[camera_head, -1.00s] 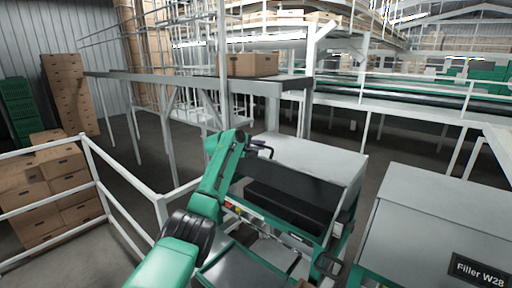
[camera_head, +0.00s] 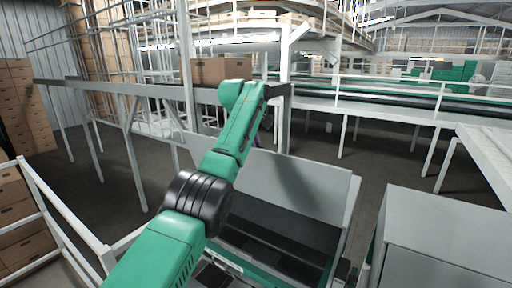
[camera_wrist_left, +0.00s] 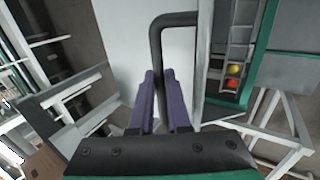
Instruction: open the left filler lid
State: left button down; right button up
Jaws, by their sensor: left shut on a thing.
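The left filler lid (camera_head: 310,180) is a light grey panel. It stands raised and tilted above the filler's dark opening (camera_head: 285,228). In the left wrist view the pale lid face (camera_wrist_left: 122,45) carries a black bent bar handle (camera_wrist_left: 156,38). My left gripper's purple fingers (camera_wrist_left: 160,88) are shut on this handle. In the head view my own green arm and the lid hide most of this gripper and the handle. My right gripper is in neither view now.
A second grey filler (camera_head: 450,230) stands close on the right, with a narrow gap between. A white railing (camera_head: 62,218) runs at lower left. A grey conveyor (camera_head: 130,90) with a cardboard box (camera_head: 222,71) passes behind the lid. Yellow and red round items (camera_wrist_left: 232,76) show inside the filler.

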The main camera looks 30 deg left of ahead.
pick_arm(q)
jog(key=shift+d+f, duration=0.1)
jog(key=shift+f, duration=0.15)
jog(key=shift+g, duration=0.3)
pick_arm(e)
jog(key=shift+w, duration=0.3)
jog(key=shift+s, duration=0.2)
pick_arm(q)
jog(key=c, duration=1.2)
grip_release()
jog(key=shift+w, duration=0.3)
jog(key=b+v, duration=0.1)
jog(key=v, duration=0.5)
notch_tip(320, 180, up, 7)
send_over(253, 167)
jog(key=s, duration=0.3)
jog(key=shift+s+a+r+p, duration=0.2)
jog(key=shift+a+p, duration=0.05)
jog(key=shift+p, duration=0.15)
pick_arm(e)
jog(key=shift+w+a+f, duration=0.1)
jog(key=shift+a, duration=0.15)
pick_arm(q)
jog(key=shift+w, duration=0.1)
